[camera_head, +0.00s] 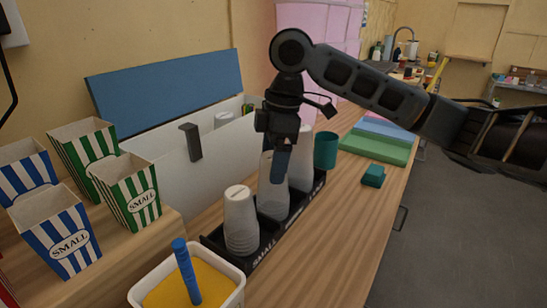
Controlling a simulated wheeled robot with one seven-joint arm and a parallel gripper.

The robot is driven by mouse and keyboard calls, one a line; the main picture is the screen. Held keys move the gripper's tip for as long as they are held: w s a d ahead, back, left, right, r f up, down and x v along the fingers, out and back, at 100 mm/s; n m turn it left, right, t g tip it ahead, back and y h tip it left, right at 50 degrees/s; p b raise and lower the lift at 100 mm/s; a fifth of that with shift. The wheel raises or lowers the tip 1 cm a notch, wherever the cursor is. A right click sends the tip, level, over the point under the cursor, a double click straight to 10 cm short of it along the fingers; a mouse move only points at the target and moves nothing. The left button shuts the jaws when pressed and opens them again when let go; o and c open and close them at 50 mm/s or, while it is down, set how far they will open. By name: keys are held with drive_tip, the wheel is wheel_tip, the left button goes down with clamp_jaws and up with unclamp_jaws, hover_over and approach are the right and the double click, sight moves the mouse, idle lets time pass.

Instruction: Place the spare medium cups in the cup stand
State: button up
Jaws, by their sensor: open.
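The black cup stand (288,225) runs along the counter and has white lettering on its front, with "SMALL" at the near end. A short stack of translucent white cups (240,220) stands in its near compartment. Another cup or stack (271,198) stands in the middle compartment, and a taller stack (302,165) stands at the far end. My gripper (277,162) points down over the middle cups with its jaws open. It partly hides their top, and I cannot tell whether its fingers touch them.
A white chest (165,175) with a raised blue lid (165,85) stands behind, with a pale item (222,118) inside. Striped boxes (125,190) stand at left. A yellow-filled tub (190,285) is in front. A teal cup (326,150) and teal block (373,175) are at right.

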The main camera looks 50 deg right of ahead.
wheel_tip(320, 180, up, 12)
drive_tip(key=s+d, duration=0.1)
drive_tip(key=shift+s+d, duration=0.15)
idle(0.4)
